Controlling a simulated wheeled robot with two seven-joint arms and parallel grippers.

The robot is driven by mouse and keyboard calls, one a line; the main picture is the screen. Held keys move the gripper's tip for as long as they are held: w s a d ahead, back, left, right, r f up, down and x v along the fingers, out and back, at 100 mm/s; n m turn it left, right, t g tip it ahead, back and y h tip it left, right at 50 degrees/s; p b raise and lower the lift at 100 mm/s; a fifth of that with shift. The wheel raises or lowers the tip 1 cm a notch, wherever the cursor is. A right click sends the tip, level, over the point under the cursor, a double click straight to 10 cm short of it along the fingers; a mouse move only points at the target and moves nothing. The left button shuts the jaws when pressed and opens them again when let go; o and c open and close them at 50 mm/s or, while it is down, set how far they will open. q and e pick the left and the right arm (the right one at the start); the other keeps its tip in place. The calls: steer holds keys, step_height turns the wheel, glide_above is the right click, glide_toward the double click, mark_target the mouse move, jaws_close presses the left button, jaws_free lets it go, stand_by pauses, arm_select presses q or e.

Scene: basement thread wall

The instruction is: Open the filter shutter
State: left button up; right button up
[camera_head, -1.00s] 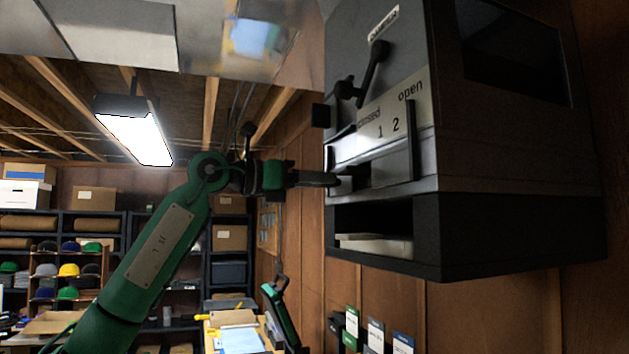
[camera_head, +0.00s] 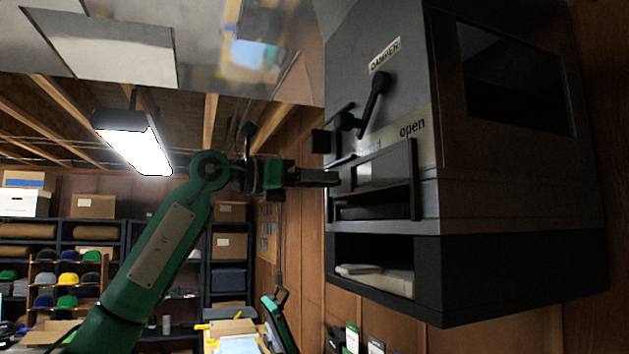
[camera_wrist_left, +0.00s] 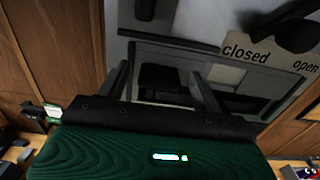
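The filter shutter (camera_head: 392,165) is a dark framed panel on the left face of a dark wall-mounted cabinet (camera_head: 520,170). It stands in front of part of the label strip (camera_head: 412,130), where "open" can be read. A dark slot shows below the panel. My left gripper (camera_head: 335,178) is at the panel's left edge; contact cannot be told. In the left wrist view its fingers (camera_wrist_left: 162,85) are apart with a dark block seen between them; the strip there reads "closed" and "open" (camera_wrist_left: 275,58). My right gripper is out of view.
A black lever (camera_head: 374,98) sits above the shutter under a "DAMPER" label. A lower open bay with a pale item (camera_head: 375,275) is beneath. Shelves of boxes and caps (camera_head: 65,275) stand far behind on the left.

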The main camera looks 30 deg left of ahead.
arm_select(q)
steer(key=b+v, duration=0.4)
steer(key=v, duration=0.9)
steer(key=shift+s+a, duration=0.25)
steer(key=shift+s, duration=0.05)
